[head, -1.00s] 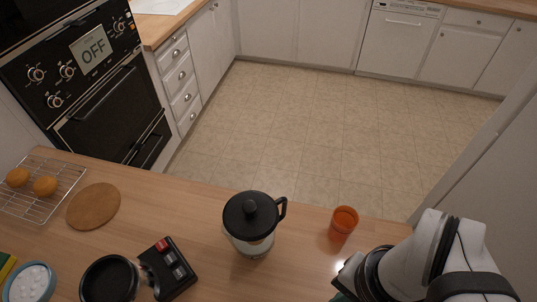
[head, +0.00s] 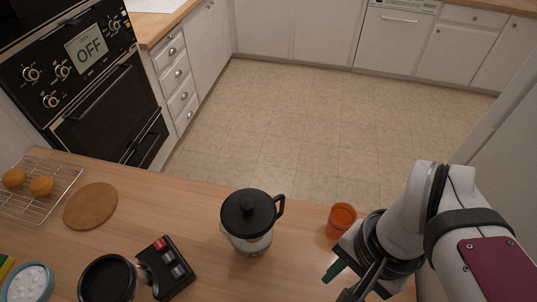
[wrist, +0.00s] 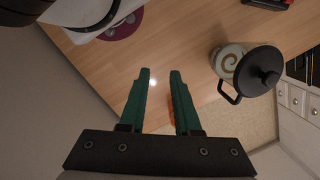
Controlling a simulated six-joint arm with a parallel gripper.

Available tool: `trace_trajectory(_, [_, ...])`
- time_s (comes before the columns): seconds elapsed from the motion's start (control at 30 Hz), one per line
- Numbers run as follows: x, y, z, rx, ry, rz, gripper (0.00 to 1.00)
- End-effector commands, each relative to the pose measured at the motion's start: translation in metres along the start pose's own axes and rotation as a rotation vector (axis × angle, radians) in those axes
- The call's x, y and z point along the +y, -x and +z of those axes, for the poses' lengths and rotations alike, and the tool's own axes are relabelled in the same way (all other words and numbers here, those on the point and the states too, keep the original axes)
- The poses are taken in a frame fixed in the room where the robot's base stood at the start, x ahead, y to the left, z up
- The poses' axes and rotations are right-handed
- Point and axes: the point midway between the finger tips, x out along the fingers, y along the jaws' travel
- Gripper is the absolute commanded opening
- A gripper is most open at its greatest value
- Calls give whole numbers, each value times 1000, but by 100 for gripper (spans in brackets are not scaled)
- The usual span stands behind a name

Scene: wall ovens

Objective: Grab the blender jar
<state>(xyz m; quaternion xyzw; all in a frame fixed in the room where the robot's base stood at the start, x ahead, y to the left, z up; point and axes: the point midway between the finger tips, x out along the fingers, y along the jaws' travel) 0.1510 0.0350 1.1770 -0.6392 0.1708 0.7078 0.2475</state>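The blender jar (head: 247,238) stands upright on the wooden counter, with a black lid and a black handle on its right side. In the wrist view the jar (wrist: 228,62) is at the upper right, with its handle toward my fingers. My gripper (head: 338,282) is to the right of the jar and nearer the counter's front, apart from it. In the wrist view my gripper (wrist: 160,75) has two green fingers spread with nothing between them.
An orange cup (head: 341,216) stands between the jar and my arm, toward the back edge. A black base with buttons (head: 166,267) and a black round pan (head: 107,280) are left of the jar. A round board (head: 91,206) and wire rack (head: 36,210) are farther left.

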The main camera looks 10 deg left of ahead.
Motion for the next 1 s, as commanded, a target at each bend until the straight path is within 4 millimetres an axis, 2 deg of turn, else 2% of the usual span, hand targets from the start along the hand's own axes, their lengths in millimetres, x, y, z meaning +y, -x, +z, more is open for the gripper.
trace_trajectory(0.07, [-34, 26, -31, -14, -196, 85, 31])
trace_trajectory(0.1, [-58, 37, -49, -6, -342, 141, 31])
trace_trajectory(0.17, [-99, 46, -74, 38, -582, 220, 31])
trace_trajectory(0.2, [-128, 46, -88, 83, -744, 263, 31])
trace_trajectory(0.3, [-195, 29, -109, 221, -1127, 321, 31])
trace_trajectory(0.4, [-242, 4, -112, 346, -1429, 320, 31])
trace_trajectory(0.43, [-252, -3, -111, 374, -1496, 314, 31])
trace_trajectory(0.5, [-267, -15, -109, 422, -1613, 300, 31])
trace_trajectory(0.6, [-272, -27, -108, 453, -1686, 288, 31])
trace_trajectory(0.67, [-267, -37, -108, 457, -1692, 290, 31])
trace_trajectory(0.9, [-239, -92, -112, 452, -1692, 288, 31])
trace_trajectory(1.0, [-232, -107, -114, 452, -1692, 287, 31])
